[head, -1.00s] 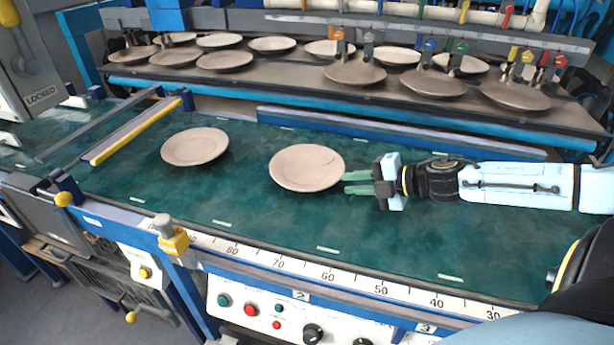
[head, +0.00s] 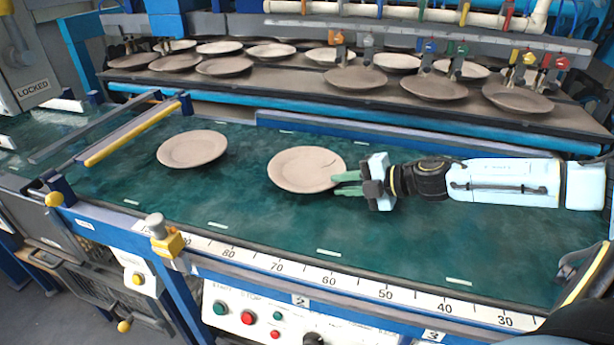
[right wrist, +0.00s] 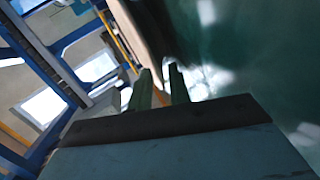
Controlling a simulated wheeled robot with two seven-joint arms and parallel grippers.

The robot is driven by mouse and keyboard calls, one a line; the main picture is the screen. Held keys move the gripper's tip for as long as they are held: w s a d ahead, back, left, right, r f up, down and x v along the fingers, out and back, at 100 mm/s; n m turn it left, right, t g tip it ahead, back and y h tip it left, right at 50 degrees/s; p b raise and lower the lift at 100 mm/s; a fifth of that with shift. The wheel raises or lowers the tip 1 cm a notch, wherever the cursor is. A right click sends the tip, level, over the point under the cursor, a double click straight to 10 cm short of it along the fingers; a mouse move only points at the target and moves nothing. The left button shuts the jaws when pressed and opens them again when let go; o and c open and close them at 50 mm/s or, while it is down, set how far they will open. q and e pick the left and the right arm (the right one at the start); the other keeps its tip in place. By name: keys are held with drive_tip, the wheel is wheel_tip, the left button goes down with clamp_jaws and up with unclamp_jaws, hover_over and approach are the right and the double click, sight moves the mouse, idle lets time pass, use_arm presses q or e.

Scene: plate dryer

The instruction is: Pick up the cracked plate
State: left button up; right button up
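The cracked plate (head: 306,169) is beige and lies flat on the green belt, with a thin dark crack near its right rim. My right gripper (head: 347,184) reaches in from the right, its green fingertips at the plate's right edge. In the right wrist view the two fingers (right wrist: 161,88) stand apart, and the plate's rim (right wrist: 143,35) shows edge-on just beyond them, in line with the gap. Whether the rim is between the fingertips is hard to tell. My left gripper is not in view.
A second plate (head: 192,149) lies on the green belt (head: 230,195) to the left. A yellow-edged bar (head: 130,135) crosses the belt farther left. Several plates stand on the dryer shelf (head: 290,88) behind. A ruler rail (head: 330,279) and control panel (head: 260,318) line the front.

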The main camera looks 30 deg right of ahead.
drive_tip(key=shift+x, duration=0.95)
drive_tip(key=shift+r, duration=0.1)
clamp_jaws()
drive_tip(key=shift+r, duration=0.1)
